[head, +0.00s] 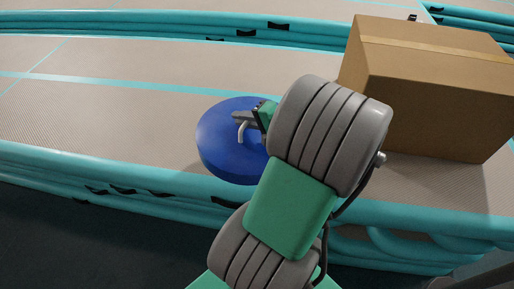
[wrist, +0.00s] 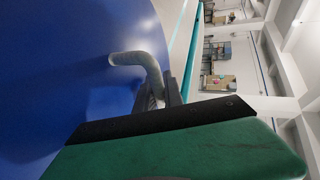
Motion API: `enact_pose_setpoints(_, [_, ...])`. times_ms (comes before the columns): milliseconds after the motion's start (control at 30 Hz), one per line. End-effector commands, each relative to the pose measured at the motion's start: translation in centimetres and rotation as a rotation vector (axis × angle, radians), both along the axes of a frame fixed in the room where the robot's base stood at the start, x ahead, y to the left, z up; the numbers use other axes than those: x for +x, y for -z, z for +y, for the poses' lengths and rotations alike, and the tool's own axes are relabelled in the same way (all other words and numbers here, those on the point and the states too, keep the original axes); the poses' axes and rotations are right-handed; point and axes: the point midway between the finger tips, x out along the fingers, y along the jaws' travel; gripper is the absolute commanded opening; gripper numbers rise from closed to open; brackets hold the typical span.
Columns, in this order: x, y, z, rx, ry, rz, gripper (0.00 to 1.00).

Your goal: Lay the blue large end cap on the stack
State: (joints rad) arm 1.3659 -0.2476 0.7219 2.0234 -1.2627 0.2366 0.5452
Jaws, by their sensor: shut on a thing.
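The blue large end cap (head: 218,150) is a round blue disc over the near edge of the beige track, left of my arm. Its right part is hidden behind my arm. It fills the left of the wrist view (wrist: 60,60), with a grey bent handle (wrist: 135,60) on its face. My gripper (head: 250,122) is shut on the handle; in the wrist view its dark fingers (wrist: 165,97) meet the handle's end. I cannot tell whether the cap touches the track. No stack can be made out.
A large cardboard box (head: 440,100) stands on the track right of my arm. Teal inflatable tubes (head: 120,185) edge the track in front, and more tubes (head: 180,27) run along the back. The track surface (head: 100,115) left of the cap is clear.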

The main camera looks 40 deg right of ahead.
Motion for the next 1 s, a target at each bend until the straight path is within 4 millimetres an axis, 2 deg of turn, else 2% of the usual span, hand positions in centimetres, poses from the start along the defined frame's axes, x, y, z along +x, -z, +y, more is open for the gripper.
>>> enact_pose_setpoints(33, [-2.1,0.4,-2.2,-0.007,0.041,0.005,0.00])
enact_pose_setpoints(133, [-5.2,0.2,-4.5,-0.016,0.083,0.017,0.00])
enact_pose_setpoints(200, [-6.6,0.2,-5.4,-0.019,0.100,0.023,0.00])
enact_pose_setpoints(300, [-7.0,0.4,-5.9,-0.020,0.107,0.027,0.00])
enact_pose_setpoints(367, [-6.2,0.8,-6.0,-0.020,0.103,0.027,0.00])
enact_pose_setpoints(667, [2.1,4.8,-7.4,-0.021,0.100,0.026,0.00])
enact_pose_setpoints(700, [2.8,6.1,-7.6,-0.017,0.103,0.027,0.00])
enact_pose_setpoints(833, [4.8,8.4,-8.0,-0.020,0.105,0.027,0.00])
enact_pose_setpoints(1000, [6.0,9.8,-8.4,-0.021,0.106,0.026,0.00])
